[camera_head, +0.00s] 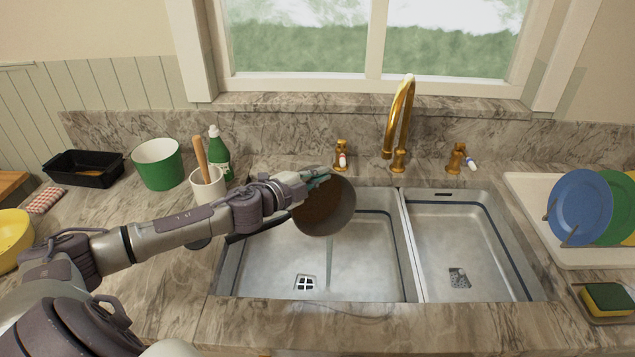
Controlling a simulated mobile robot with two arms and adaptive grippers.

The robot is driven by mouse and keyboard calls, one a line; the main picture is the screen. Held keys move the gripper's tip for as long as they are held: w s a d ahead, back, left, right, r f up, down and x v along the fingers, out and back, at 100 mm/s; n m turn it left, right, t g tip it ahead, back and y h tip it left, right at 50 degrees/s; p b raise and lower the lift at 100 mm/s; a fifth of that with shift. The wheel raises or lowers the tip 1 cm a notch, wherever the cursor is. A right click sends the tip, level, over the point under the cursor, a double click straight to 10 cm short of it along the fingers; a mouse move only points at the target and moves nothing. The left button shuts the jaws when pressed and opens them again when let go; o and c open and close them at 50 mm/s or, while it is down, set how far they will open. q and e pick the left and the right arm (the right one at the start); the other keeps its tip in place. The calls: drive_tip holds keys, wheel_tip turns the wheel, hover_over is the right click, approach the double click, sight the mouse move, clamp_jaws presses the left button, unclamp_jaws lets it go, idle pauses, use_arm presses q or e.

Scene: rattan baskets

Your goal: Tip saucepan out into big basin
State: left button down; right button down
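The saucepan (324,207) is a dark round pan with a brown inside. It is tilted well over on its side above the big basin (262,265), the left and larger one of the double sink. Its open mouth faces toward me, and I cannot tell whether the brown is contents or the pan's own inside. My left gripper (316,176) is at the pan's upper rim, with its fingers closed on it. A dark bar, perhaps the handle, shows below my forearm to the left. My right gripper is not in view.
The small basin (455,240) is empty. A gold faucet (398,120) stands behind the sink. At left are a green pot (158,165), a utensil crock (207,190) and a green bottle (219,155). A plate rack (575,215) and a sponge (606,299) are at right.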

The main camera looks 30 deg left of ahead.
use_arm(q)
drive_tip(key=shift+s+d+f+m+t+b, duration=0.15)
drive_tip(key=shift+s+d+m+t+b, duration=0.35)
drive_tip(key=shift+m+b, duration=0.65)
drive_tip(key=shift+s+d+f+m+t+b, duration=0.25)
drive_tip(key=shift+d+m+b, duration=0.4)
drive_tip(key=shift+b, duration=0.85)
drive_tip(key=shift+s+d+f+m+t+b, duration=0.1)
drive_tip(key=shift+s+d+m+t+b, duration=0.35)
drive_tip(key=shift+m+b, duration=0.7)
drive_tip(key=shift+w+d+n, duration=0.1)
drive_tip(key=shift+d+n, duration=0.05)
drive_tip(key=shift+n, duration=0.1)
